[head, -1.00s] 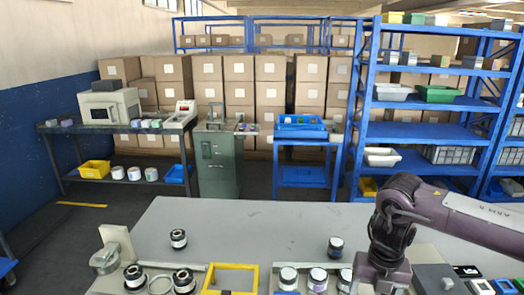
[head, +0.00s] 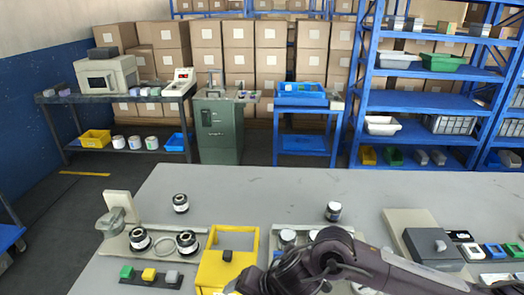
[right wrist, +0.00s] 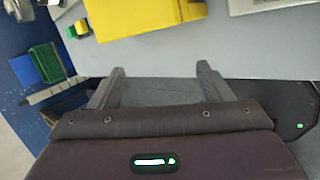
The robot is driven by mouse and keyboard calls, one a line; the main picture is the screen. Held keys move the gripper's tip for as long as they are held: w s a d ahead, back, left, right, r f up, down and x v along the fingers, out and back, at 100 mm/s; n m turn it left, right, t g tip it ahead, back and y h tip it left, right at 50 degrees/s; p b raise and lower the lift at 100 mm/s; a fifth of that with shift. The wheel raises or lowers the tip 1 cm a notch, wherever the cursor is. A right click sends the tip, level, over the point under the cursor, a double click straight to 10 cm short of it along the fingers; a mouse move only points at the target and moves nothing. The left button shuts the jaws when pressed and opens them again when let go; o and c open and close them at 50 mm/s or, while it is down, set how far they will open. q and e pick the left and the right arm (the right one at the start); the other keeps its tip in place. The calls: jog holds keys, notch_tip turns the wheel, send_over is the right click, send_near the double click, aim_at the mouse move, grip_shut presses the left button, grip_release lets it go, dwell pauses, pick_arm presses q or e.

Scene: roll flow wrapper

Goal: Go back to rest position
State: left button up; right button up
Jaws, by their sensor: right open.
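In the head view my right arm comes in from the right and bends down at the front of the grey table (head: 290,190); its gripper is out of sight below the picture. In the right wrist view my right gripper (right wrist: 160,80) is open. Its two fingers stand apart with nothing between them but a grey surface. A yellow part (right wrist: 140,15) lies beyond the fingertips, apart from them. My left gripper is in neither view.
A yellow frame (head: 212,272) stands at the table's front, left of my arm. Black-and-silver rolls (head: 187,242) and a grey device (head: 432,245) flank it. The table's back strip is mostly clear. Blue shelves (head: 420,103) stand behind.

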jog(key=s+a+r+m+t+y, duration=0.3)
jog(key=a+r+m, duration=0.3)
jog(key=a, duration=0.1)
jog(key=d+f+m+t+h, duration=0.2)
jog(key=d+m+h, duration=0.4)
jog(key=d+m, duration=1.2)
jog(key=s+d+f+m+g+h, duration=0.3)
jog(key=s+d+f+m+g, duration=0.3)
jog(key=s+d, duration=0.55)
notch_tip(320, 180, down, 32)
jog(key=s, duration=0.2)
jog(key=s+d+f, duration=0.2)
jog(key=s+f, duration=0.6)
jog(key=s, duration=0.1)
jog(key=s+d+f+g, duration=0.1)
jog(key=s+d+f, duration=0.1)
jog(key=s+f, duration=0.6)
jog(key=shift+s, duration=0.8)
